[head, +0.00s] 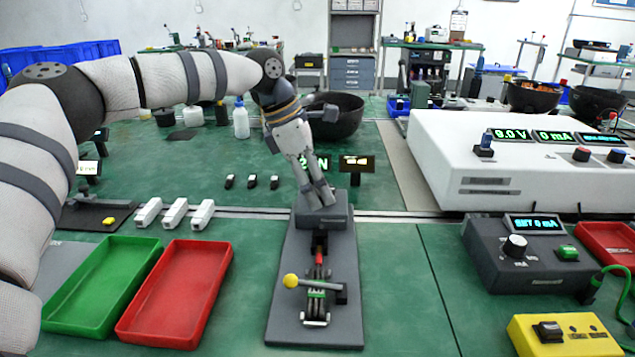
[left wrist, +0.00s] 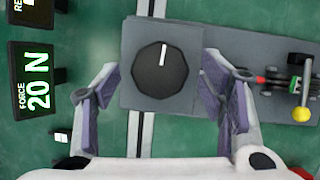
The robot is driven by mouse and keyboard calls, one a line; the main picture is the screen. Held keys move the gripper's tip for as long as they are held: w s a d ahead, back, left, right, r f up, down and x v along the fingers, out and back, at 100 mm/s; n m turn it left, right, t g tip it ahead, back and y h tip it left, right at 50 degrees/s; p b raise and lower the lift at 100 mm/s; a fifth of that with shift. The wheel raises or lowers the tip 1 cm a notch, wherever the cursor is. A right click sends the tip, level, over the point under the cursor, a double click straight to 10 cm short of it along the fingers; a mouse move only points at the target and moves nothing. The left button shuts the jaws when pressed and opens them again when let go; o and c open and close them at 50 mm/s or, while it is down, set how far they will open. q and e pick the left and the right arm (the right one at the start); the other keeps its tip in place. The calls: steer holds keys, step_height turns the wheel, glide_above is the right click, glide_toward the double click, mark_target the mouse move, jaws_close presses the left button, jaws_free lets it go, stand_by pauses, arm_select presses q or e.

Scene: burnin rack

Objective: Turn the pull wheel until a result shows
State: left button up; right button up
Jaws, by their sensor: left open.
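The pull wheel (left wrist: 160,70) is a round black knob with a white line on a grey block (left wrist: 130,45). The line points almost straight up in the left wrist view. My left gripper (left wrist: 163,90) is open, its fingers on either side of the knob; I cannot tell whether they touch it. In the head view my left gripper (head: 320,195) points down over the block and hides the knob. A display (left wrist: 36,82) reads "FORCE 20 N" in green. My right gripper is not in view.
A clamp with a yellow-knobbed lever (head: 291,281) sits on the same grey base (head: 285,315). Green (head: 57,320) and red (head: 128,333) trays lie at left. A power supply (head: 440,150) and a dark control box (head: 485,265) stand at right. Green bench between is clear.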

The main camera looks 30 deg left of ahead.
arm_select(q)
steer(key=v, duration=1.2)
